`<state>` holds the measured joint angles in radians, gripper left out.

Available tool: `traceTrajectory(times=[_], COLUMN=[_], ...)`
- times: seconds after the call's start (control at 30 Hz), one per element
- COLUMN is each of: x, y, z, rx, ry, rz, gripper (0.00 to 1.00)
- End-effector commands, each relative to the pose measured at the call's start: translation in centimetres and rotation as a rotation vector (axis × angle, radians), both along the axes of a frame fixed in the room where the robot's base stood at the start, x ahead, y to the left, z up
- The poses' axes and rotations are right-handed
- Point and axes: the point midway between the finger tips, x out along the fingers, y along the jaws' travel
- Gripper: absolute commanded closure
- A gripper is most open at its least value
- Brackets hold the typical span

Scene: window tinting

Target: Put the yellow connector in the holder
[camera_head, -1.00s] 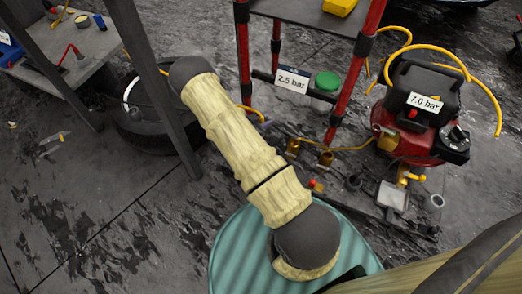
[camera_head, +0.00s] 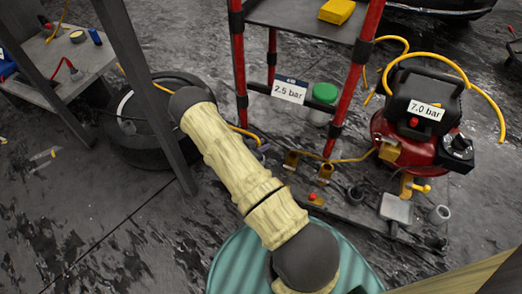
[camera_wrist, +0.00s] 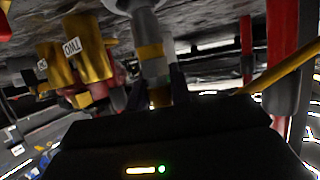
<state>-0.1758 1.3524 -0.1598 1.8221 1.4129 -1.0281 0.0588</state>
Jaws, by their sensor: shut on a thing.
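In the wrist view, my gripper (camera_wrist: 160,92) is shut on a grey cylindrical piece with a yellow band, which looks like the yellow connector (camera_wrist: 150,52). Its lower part is dim between the dark fingers. I cannot tell for sure which fitting is the holder. Two brass fittings (camera_wrist: 90,60) stand left of my gripper in the wrist view, one labelled TWO. Brass fittings also show at the foot of the red-posted rack in the head view (camera_head: 291,161).
A red and black compressor (camera_head: 415,125) marked 7.0 bar stands at the right with a yellow hose (camera_head: 440,52). The rack's red post (camera_head: 350,90) rises close to the fittings. A tire (camera_head: 150,130) lies at left behind a grey post. A teal round surface (camera_head: 235,265) is below my arm.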

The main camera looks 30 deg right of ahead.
Motion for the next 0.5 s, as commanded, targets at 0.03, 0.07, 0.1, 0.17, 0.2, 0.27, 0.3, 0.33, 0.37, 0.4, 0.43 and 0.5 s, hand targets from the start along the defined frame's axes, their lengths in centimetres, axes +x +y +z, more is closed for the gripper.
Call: traceTrajectory(times=[0.03, 0.07, 0.1, 0.17, 0.2, 0.27, 0.3, 0.33, 0.37, 0.4, 0.43, 0.5], x=[0.0, 0.0, 0.0, 0.0, 0.0, 0.0, 0.0, 0.0, 0.0, 0.0, 0.0, 0.0], y=[0.0, 0.0, 0.0, 0.0, 0.0, 0.0, 0.0, 0.0, 0.0, 0.0, 0.0, 0.0], z=[-1.3, -1.8, -2.3, -2.7, -2.9, -2.8, -2.7, -2.7, -2.7, -2.7, -2.7, -2.8], rx=[0.000, 0.000, 0.000, 0.000, 0.000, -0.001, -0.001, -0.001, 0.000, 0.000, 0.000, 0.000], ry=[0.001, 0.001, 0.000, 0.000, 0.000, -0.001, -0.001, -0.001, -0.001, 0.000, 0.000, 0.000], rz=[-0.001, -0.001, 0.000, 0.000, 0.000, 0.000, 0.000, 0.000, 0.000, 0.000, 0.000, 0.000], gripper=[1.00, 1.00, 1.00, 1.00, 1.00, 1.00, 1.00, 1.00, 1.00, 1.00, 1.00, 1.00])
